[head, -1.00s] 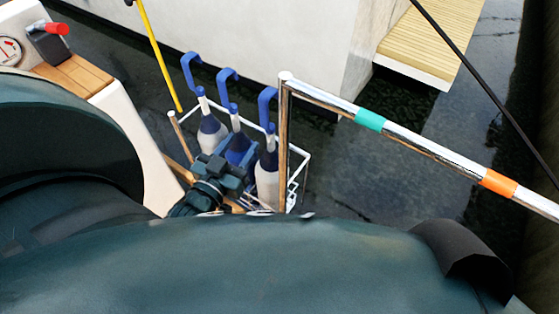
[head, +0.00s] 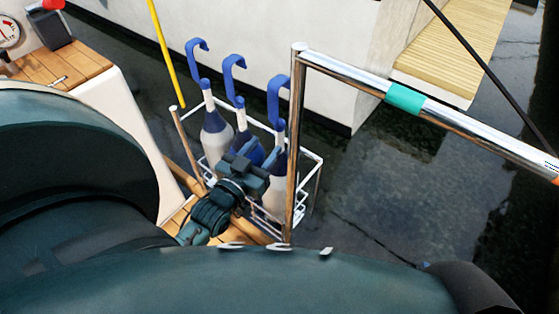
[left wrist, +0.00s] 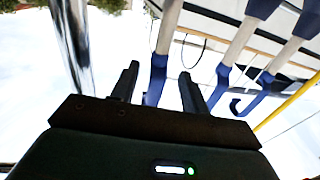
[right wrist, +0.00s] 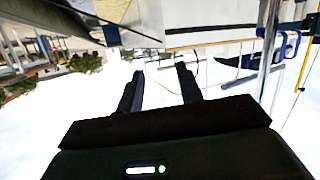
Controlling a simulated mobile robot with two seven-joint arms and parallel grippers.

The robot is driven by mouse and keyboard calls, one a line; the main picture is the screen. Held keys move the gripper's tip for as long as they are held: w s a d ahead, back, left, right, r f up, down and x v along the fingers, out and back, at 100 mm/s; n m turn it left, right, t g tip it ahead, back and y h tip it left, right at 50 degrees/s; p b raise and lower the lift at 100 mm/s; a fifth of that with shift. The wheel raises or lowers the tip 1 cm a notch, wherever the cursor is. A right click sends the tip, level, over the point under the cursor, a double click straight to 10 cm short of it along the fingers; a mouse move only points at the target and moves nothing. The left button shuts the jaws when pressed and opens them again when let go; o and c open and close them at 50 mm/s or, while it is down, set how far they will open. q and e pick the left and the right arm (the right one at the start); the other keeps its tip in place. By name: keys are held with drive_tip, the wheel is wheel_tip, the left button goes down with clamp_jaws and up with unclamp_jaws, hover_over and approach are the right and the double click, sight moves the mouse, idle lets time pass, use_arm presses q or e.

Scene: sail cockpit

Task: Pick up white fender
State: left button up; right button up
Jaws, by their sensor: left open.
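A white fender (head: 216,144) with a blue top and blue hook stands at the left of a white wire rack. A second white, blue-topped fender (head: 275,196) stands at the rack's right, partly hidden by my gripper and a steel post. A mostly blue fender (head: 241,144) is between them. My left gripper (head: 254,171) is in front of the middle and right fenders, open. In the left wrist view its fingers (left wrist: 157,88) are apart, with a blue-sleeved stem (left wrist: 157,75) showing between them; contact is unclear. My right gripper (right wrist: 158,88) is open and empty, seen only in its wrist view.
The white wire rack (head: 316,172) stands beside a steel post and rail (head: 460,124). A yellow pole (head: 165,55) rises behind on the left. A wooden-topped white cockpit side (head: 122,105) is at left. Dark water lies beyond, with a white hull and slatted step (head: 450,45).

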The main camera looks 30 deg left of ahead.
sight(277, 133)
use_arm(q)
drive_tip(key=w, duration=0.3)
drive_tip(key=shift+w+a, duration=0.15)
drive_tip(key=shift+w, duration=0.05)
drive_tip(key=w, duration=0.1)
drive_tip(key=w+b, duration=0.1)
drive_tip(key=w, duration=0.1)
drive_tip(key=w+b, duration=0.1)
drive_tip(key=shift+w+a+f, duration=0.25)
drive_tip(key=shift+w+f, duration=0.1)
drive_tip(key=shift+w, duration=0.3)
use_arm(e)
drive_tip(key=shift+w+a+r+n+t+y, duration=0.15)
drive_tip(key=shift+n+t+y, duration=0.1)
drive_tip(key=shift+t, duration=0.2)
drive_tip(key=shift+w+a+f+n+t+y, duration=0.15)
drive_tip(key=shift+t+y, duration=0.1)
drive_tip(key=shift+t, duration=0.2)
use_arm(q)
drive_tip(key=shift+c, duration=0.4)
use_arm(e)
drive_tip(key=shift+r, duration=0.1)
use_arm(q)
clamp_jaws()
drive_tip(key=shift+r, duration=0.15)
